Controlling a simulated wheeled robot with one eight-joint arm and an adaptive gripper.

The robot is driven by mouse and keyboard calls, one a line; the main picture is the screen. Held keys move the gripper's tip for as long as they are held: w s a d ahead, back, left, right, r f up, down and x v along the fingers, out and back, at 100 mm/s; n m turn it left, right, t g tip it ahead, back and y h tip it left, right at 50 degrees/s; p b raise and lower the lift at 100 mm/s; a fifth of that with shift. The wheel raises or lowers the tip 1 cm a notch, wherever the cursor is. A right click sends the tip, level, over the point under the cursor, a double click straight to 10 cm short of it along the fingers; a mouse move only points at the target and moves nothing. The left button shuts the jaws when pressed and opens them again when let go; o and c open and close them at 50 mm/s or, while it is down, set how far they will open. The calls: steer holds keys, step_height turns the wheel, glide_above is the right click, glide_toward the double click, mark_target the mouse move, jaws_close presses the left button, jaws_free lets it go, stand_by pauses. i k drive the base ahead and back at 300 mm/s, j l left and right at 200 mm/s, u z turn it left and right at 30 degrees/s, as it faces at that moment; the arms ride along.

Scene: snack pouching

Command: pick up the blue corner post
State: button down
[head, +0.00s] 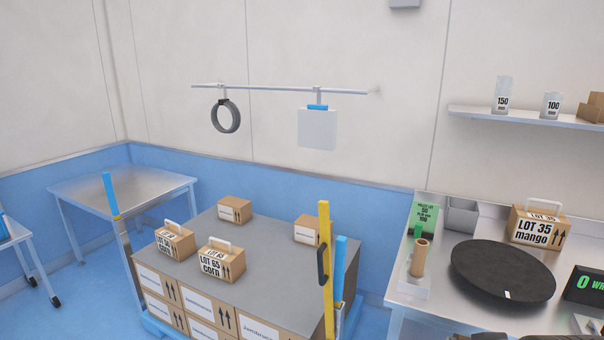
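Two posts with blue upper parts stand at the stack of cartons. One blue-topped post (111,193) is at the stack's left corner, with a grey lower part. The other blue-topped post (341,257) is at the right corner, close behind a tall yellow post (326,225) with a dark handle (322,265). I cannot tell from the view which one the task names. The yellow post partly overlaps the right one's surroundings. My gripper is not visible; only a dark edge shows at the bottom right.
The carton stack has a grey top sheet (265,258) bearing several boxes, including a corn box (219,262). A steel table (125,184) stands left. The right bench holds a round black plate (500,271) and a mango box (536,228). A wall rail (270,88) hangs behind.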

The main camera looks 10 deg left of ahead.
mark_target(106, 175)
steer(key=j+u, duration=0.1)
steer(key=u, duration=0.4)
steer(key=i+j+u, duration=0.8)
steer(key=i+j, duration=0.4)
steer(key=i, duration=0.2)
steer(key=i+j, duration=0.2)
steer(key=i, duration=0.15)
steer(key=i+u, duration=0.35)
steer(key=i, duration=0.3)
